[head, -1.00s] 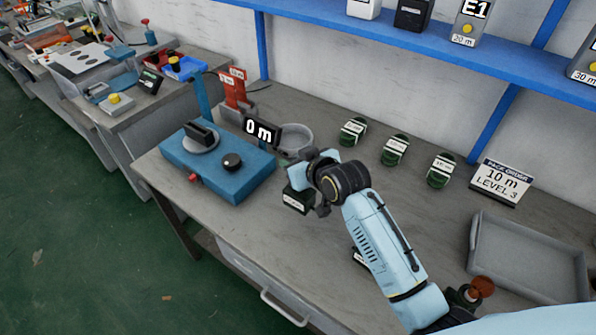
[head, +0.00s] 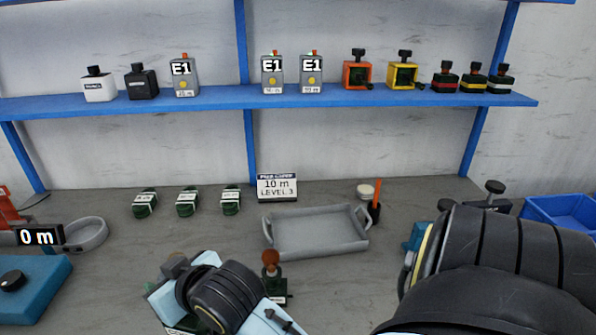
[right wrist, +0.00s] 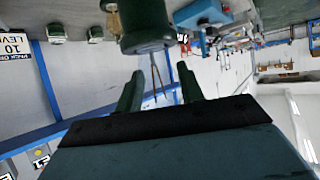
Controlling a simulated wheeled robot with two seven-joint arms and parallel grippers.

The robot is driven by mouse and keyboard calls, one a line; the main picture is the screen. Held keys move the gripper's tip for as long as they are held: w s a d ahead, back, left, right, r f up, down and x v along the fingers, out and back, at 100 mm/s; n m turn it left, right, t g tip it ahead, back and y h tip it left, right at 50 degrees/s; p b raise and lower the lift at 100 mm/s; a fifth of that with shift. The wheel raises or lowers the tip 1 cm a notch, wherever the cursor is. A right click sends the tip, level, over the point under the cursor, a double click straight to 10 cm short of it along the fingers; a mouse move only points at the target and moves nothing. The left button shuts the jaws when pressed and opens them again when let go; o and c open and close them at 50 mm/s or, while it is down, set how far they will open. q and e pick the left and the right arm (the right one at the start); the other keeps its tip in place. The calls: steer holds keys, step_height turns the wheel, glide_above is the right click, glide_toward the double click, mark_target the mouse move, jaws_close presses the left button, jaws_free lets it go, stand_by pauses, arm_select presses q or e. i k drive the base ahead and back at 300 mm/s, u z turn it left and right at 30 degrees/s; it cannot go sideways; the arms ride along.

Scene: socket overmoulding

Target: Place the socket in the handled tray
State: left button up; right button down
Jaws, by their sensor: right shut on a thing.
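The grey handled tray (head: 316,232) lies empty on the bench in the head view, right of the middle, below the 10 m order card. My right gripper (head: 168,290) is left of the tray, low in the picture, with its fingers mostly hidden by its own wrist. In the right wrist view the gripper (right wrist: 158,88) is shut on a dark green rounded piece, which looks like the socket (right wrist: 145,28). In the head view a dark green edge with a light label shows below the gripper; I cannot tell whether it is the held piece. My left gripper is out of view.
Three dark green labelled pieces (head: 187,202) stand left of the order card (head: 277,187). A brown-knobbed stamp (head: 271,264) stands between my gripper and the tray. A cup with an orange tool (head: 375,207) is right of the tray. My own dark arm part blocks the lower right.

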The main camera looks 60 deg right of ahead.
mark_target(296, 237)
steer(key=k, duration=1.05)
steer(key=z, duration=0.75)
steer(key=i, duration=1.35)
steer(key=u, duration=0.05)
